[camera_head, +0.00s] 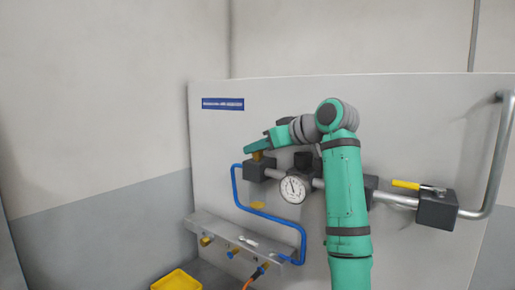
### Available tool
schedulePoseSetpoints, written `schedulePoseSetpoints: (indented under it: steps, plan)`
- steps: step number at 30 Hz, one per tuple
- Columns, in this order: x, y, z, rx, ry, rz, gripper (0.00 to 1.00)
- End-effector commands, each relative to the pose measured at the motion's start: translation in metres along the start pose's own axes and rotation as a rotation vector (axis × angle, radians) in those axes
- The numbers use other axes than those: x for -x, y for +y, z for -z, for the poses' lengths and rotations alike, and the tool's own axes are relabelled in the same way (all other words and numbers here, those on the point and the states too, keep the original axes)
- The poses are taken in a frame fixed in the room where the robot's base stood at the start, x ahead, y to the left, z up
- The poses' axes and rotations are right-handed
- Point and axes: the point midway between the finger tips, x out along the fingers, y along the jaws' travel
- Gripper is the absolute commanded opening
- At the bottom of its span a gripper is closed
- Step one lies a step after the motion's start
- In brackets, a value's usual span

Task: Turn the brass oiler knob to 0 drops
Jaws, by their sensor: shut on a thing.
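The brass oiler knob (257,155) is small in the head view, on top of a dark block (254,171) at the left end of the pipe run. My gripper (258,149) reaches it from the upper right and is shut on it. The green gripper body covers the knob's upper part. I cannot read any drop marks or the knob's setting from here.
A round gauge (293,190) hangs right of the block. A blue hose (238,192) loops below. A grey shelf (217,224) carries brass fittings. A yellow-handled valve (420,186) is at right, beside a bent pipe (495,160). A yellow bin (176,281) stands low.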

Motion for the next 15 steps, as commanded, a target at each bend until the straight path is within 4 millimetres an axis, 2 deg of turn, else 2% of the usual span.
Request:
schedulePoseSetpoints:
  steps: [1,3,11,15]
  plan:
    - [0.0003,0.0003,-0.0008,-0.001,-0.002,0.000,0.29]
    - [0.0003,0.0003,-0.0007,-0.001,-0.002,0.000,0.43]
    - [0.0003,0.0002,-0.0003,-0.001,-0.001,-0.001,0.43]
    - [0.0070,0.0006,-0.0002,-0.001,0.000,-0.002,0.43]
